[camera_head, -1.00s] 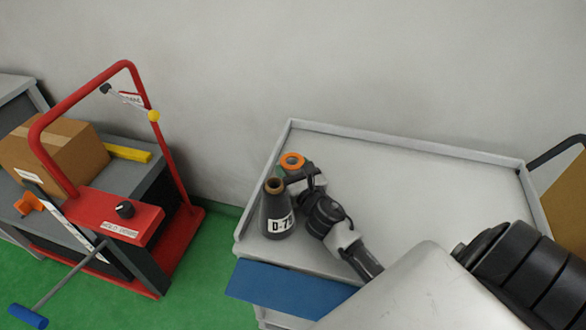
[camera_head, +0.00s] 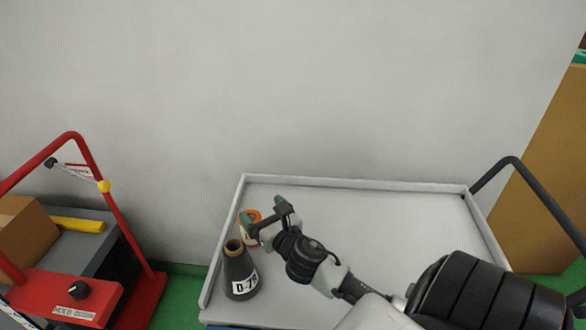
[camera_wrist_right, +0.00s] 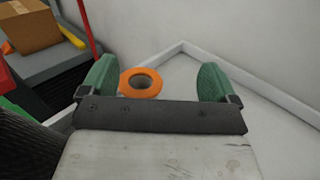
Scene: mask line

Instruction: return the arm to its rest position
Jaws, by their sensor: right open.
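My right arm reaches in from the lower right in the head view, over the grey cart top (camera_head: 400,225). My right gripper (camera_head: 262,218) is open near the cart's left end, with green finger pads that also show in the right wrist view (camera_wrist_right: 157,82). An orange-rimmed roll (camera_head: 250,228) is partly hidden behind the gripper; in the right wrist view the orange ring (camera_wrist_right: 140,83) shows between and beyond the fingers. A dark cone-shaped bobbin (camera_head: 240,272) with a "D-7" label stands upright beside the gripper. My left gripper is not in view.
A red-framed machine (camera_head: 70,295) with a knob stands at the left, with a cardboard box (camera_head: 22,240) and a yellow bar (camera_head: 76,225) on the grey surface behind. A brown panel (camera_head: 545,180) stands at the right, behind the cart's dark handle (camera_head: 535,185). The cart's middle and right are clear.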

